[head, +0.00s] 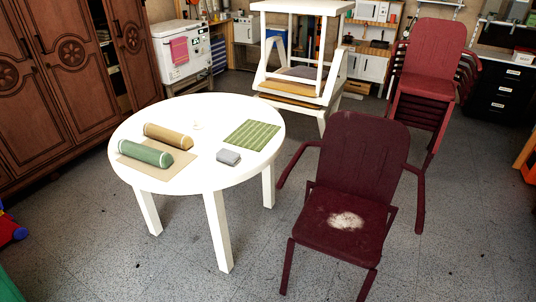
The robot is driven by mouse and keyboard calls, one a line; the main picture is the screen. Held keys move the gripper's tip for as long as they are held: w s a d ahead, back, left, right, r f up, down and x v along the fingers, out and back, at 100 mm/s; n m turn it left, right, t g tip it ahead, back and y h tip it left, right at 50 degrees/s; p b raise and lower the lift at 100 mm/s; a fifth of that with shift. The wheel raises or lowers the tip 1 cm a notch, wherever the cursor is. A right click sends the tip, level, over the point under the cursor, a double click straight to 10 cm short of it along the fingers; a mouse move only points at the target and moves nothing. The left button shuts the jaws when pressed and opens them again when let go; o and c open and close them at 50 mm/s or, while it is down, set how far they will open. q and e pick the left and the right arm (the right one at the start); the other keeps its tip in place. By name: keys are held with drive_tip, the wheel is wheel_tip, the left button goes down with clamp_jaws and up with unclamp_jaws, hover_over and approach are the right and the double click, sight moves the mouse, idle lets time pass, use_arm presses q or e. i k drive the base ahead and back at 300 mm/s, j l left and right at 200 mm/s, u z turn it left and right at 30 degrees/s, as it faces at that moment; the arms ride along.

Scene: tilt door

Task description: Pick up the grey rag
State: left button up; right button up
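A small folded grey rag (228,157) lies on the right front part of a round white table (190,185). It lies just in front of a green striped mat (252,135), and nothing covers it. Neither of my grippers shows in the head view.
A tan roll (168,136) and a green roll (145,154) lie at the table's left, on or beside a brown sheet. A dark red armchair (360,155) with a pale patch on its seat stands right of the table. Stacked white stools stand behind. The front floor is mostly clear.

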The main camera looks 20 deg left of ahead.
sight(232, 157)
drive_tip(key=j+z, duration=0.7)
drive_tip(key=j, duration=0.2)
drive_tip(key=j+z, duration=0.4)
drive_tip(key=k+j, duration=0.05)
